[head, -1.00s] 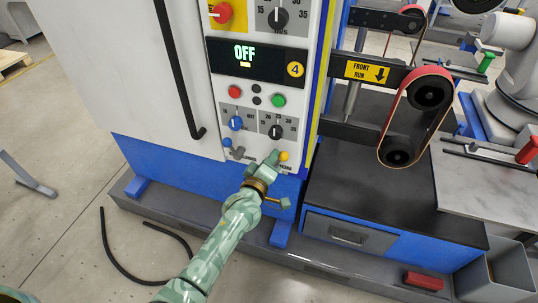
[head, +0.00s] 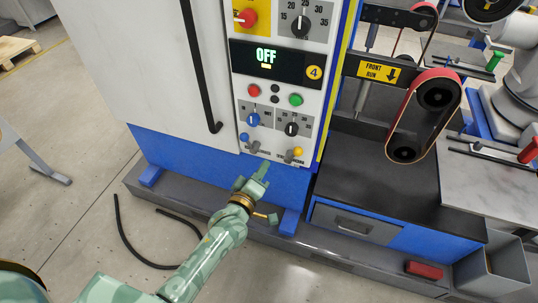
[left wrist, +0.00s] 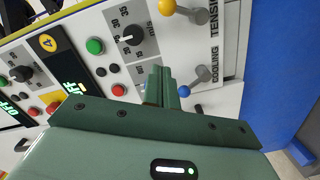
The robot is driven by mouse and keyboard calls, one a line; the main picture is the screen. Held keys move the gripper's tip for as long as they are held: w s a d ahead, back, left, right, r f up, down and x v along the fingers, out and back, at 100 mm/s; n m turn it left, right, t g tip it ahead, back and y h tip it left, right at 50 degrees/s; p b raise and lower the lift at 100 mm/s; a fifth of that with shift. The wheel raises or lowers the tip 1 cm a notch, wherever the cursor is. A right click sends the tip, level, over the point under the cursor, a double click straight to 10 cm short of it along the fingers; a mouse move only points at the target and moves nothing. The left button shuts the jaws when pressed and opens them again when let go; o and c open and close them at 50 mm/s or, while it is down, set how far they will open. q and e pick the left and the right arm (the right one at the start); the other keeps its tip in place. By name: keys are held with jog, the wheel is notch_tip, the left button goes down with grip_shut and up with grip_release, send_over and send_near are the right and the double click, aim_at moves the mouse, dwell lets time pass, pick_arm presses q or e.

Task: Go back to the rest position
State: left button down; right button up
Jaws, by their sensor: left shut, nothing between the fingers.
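My left gripper (head: 262,168) is shut and empty, just below the lower edge of the control panel (head: 312,110) and in front of the blue machine base. It is apart from the yellow-tipped lever (head: 298,151), which is up and to its right. The blue-tipped lever (head: 244,137) is up and to its left. In the left wrist view the closed fingers (left wrist: 162,84) show against the panel, with the blue lever tip (left wrist: 184,91) beside them and the yellow tip (left wrist: 167,7) at the top. My right gripper is not in view.
The panel display (head: 275,62) reads OFF. A belt sander (head: 425,115) stands to the right above a black-topped cabinet (head: 375,185). A black hose (head: 125,235) lies on the floor at left. A red block (head: 424,269) lies near the front right. Floor at left is mostly clear.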

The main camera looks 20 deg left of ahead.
pick_arm(q)
jog(key=s+a+f+m+g, duration=0.1)
jog(key=s+f+m+g, duration=0.45)
jog(key=s+f, duration=0.7)
jog(key=s+a+f+m+g, duration=0.1)
jog(key=s+f+m+g, duration=0.65)
jog(key=f, duration=0.85)
jog(key=s+a+f+m+g+y, duration=0.1)
jog(key=s+a+f+g, duration=0.1)
jog(key=s, duration=1.4)
jog(key=s+a+f+m+g, duration=0.1)
jog(key=s+a+f, duration=0.3)
jog(key=s, duration=1.1)
notch_tip(320, 180, down, 2)
jog(key=shift+s+a+f+g+y, duration=0.1)
jog(key=shift+s+a+g+y, duration=0.1)
jog(key=shift+s+g+y, duration=0.3)
jog(key=shift+w, duration=0.25)
jog(key=c, duration=2.1)
grip_release()
jog(key=shift+c, duration=0.2)
